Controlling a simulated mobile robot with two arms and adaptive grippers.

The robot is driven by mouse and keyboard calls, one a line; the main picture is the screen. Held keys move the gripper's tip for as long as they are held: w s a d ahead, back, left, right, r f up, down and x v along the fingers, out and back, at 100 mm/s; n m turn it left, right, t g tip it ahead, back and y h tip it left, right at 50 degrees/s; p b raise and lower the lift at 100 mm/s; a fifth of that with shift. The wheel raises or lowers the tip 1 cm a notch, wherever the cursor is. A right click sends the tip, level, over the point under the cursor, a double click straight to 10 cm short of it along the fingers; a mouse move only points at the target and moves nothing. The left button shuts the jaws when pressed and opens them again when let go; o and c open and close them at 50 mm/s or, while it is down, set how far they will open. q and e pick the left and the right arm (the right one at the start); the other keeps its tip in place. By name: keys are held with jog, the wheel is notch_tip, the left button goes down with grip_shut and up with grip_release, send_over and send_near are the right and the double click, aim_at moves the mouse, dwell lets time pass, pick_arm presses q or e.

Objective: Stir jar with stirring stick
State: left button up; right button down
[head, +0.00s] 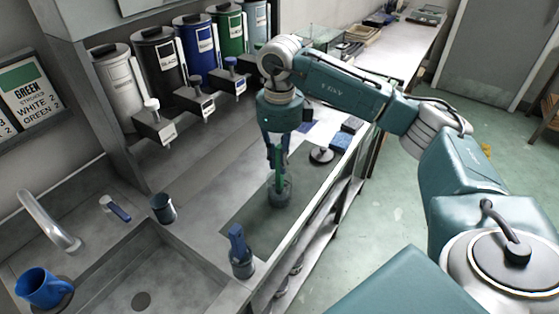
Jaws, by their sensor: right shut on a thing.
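A small dark greenish jar (280,193) stands on the worktop. A green stirring stick (280,172) stands nearly upright, its lower end in or directly behind the jar's rim; I cannot tell how deep it goes. My right gripper (275,156) is above the jar, pointing down, and is shut on the upper part of the stick. The fingers hide part of the stick. My left gripper is not in view.
Several paint dispensers (200,55) line the back wall. A round-based black item (321,155) stands right of the jar.

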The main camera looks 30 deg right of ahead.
aim_at(279, 146)
jog(key=shift+r+p, duration=2.65)
jog(key=shift+r, duration=1.5)
